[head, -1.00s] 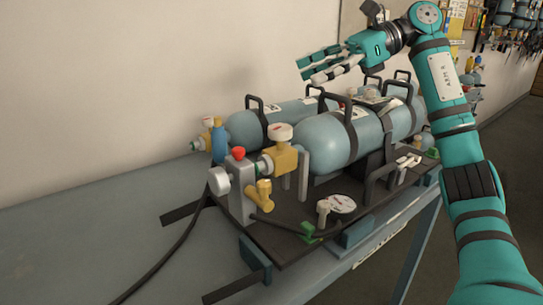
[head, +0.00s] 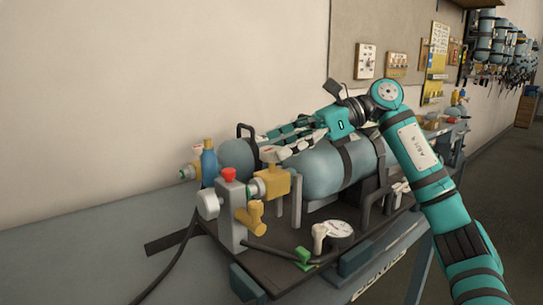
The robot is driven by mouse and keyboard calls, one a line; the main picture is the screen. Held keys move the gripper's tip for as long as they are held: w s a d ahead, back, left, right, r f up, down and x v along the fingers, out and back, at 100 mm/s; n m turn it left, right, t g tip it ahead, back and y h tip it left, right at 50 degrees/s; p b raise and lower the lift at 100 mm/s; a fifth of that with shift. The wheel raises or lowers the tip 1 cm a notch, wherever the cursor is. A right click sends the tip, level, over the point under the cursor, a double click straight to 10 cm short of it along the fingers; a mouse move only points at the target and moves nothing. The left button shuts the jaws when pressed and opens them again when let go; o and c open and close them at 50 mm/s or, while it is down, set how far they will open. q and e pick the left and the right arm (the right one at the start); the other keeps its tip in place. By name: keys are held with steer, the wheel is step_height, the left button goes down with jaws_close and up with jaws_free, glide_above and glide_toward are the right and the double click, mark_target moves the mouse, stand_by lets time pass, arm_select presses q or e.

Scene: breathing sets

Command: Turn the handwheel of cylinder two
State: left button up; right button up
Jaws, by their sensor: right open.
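Two teal cylinders lie side by side on a dark stand. The front cylinder (head: 325,172) has a yellow valve (head: 277,182) with a pale handwheel (head: 273,155) on top. The rear cylinder (head: 236,155) has a blue valve body (head: 209,165) with a small yellow top. I cannot read which one is cylinder two. My right gripper (head: 269,143) is open above the front cylinder. Its fingers point left, with the tips at the pale handwheel and partly covering it. I cannot tell whether they touch it. My left gripper is not in view.
A black handle (head: 247,132) rises behind my fingers. A black hose (head: 183,245) crosses the bench (head: 100,255), whose left part is clear.

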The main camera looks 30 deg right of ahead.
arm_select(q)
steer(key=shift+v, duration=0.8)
arm_select(e)
steer(key=shift+x, duration=1.35)
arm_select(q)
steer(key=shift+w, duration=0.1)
arm_select(e)
steer(key=shift+c, duration=0.3)
steer(key=c, duration=1.1)
steer(key=shift+f+m+h, duration=0.1)
steer(key=shift+m+h, duration=0.2)
steer(key=shift+c, duration=0.2)
steer(key=shift+s+m+t+h, duration=0.1)
steer(key=shift+m+t+h, duration=0.2)
steer(key=shift+m+t, duration=0.3)
steer(key=shift+m+t+h, duration=0.5)
steer(key=shift+m+t, duration=0.1)
steer(key=shift+t, duration=0.2)
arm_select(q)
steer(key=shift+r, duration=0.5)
